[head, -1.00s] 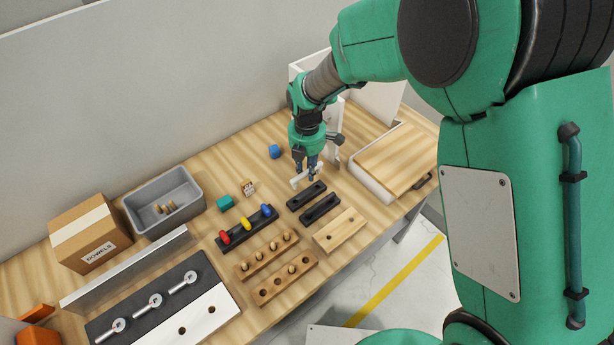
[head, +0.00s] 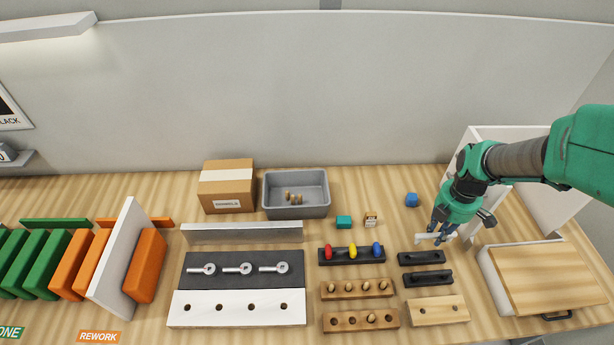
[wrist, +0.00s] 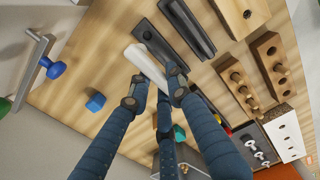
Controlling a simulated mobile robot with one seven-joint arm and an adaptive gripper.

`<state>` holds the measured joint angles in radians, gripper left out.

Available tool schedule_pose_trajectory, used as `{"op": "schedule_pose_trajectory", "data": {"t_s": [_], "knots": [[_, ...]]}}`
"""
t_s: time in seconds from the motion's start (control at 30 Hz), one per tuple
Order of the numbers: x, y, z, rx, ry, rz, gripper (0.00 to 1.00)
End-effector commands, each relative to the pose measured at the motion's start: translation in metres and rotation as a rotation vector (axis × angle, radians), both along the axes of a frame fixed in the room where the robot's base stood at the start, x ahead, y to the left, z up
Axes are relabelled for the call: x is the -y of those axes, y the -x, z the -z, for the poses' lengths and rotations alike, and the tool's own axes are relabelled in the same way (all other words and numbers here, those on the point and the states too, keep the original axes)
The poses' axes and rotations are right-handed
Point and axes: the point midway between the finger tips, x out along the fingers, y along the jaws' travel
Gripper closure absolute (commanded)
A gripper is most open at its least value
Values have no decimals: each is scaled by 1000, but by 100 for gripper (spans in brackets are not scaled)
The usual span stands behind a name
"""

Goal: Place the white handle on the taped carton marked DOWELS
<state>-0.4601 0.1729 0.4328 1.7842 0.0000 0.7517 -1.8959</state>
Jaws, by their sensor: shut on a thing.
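The white handle (head: 427,238) is held in my gripper (head: 440,232) above the right part of the bench, just behind two black handles. In the wrist view the white handle (wrist: 147,66) lies between the fingers of my gripper (wrist: 155,88), which is shut on it. The taped carton marked DOWELS (head: 227,188) stands closed at the back of the bench, far to the left of my gripper. It has a pale tape strip across its top, and the top is bare. The carton does not clearly show in the wrist view.
A grey bin (head: 297,212) with dowels stands right of the carton. A teal block (head: 344,222), a small marked block (head: 371,220) and a blue block (head: 411,200) lie between gripper and bin. A metal fence (head: 242,233) stands before the carton. Black handles (head: 421,257) lie near the gripper.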

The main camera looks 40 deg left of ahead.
Motion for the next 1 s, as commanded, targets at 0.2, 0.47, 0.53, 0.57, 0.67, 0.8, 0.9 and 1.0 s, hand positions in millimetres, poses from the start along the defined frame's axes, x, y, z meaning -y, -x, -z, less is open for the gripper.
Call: {"op": "schedule_pose_trajectory", "data": {"t_s": [0.2,0.47,0.53,0.57,0.67,0.8,0.9,1.0], "knots": [[-5,1,-1,0,0,-1,100],[-41,9,-9,0,0,-4,100],[-57,14,-12,0,0,-5,100],[-65,16,-13,0,0,-6,100],[-93,26,-18,-2,1,-6,100],[-136,44,-24,-2,1,-6,100],[-166,59,-29,-3,1,-7,100],[-196,75,-34,-2,1,-6,100]]}}
